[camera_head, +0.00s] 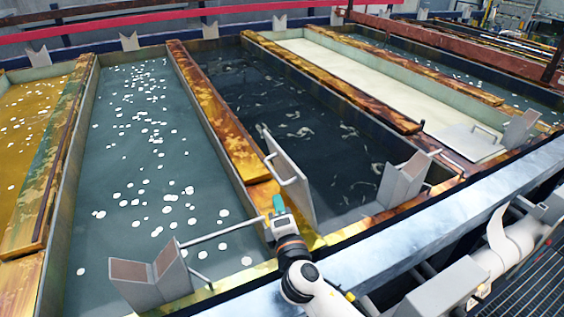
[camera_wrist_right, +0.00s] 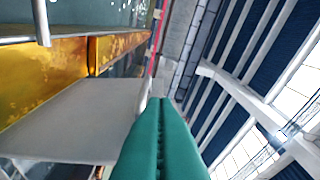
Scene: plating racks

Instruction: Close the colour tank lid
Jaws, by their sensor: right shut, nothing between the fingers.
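The colour tank lid (camera_head: 296,190) is a grey panel with a bar handle. It stands raised, near upright, at the near left side of the dark tank (camera_head: 285,95), whose liquid is uncovered. My right gripper (camera_head: 278,203) is just left of the lid's lower part, below the handle. Its teal fingers are together and empty. In the right wrist view the shut fingers (camera_wrist_right: 160,130) point past the grey lid (camera_wrist_right: 75,120), which fills the left. I cannot tell whether they touch it. My left gripper is not in view.
Rusty yellow-brown walls (camera_head: 215,110) separate the tanks. A grey V-shaped bracket (camera_head: 150,280) stands at the near left and another (camera_head: 404,180) right of the lid. A flat grey lid (camera_head: 462,143) lies on the pale tank (camera_head: 365,85). A metal rail (camera_head: 450,215) runs along the front.

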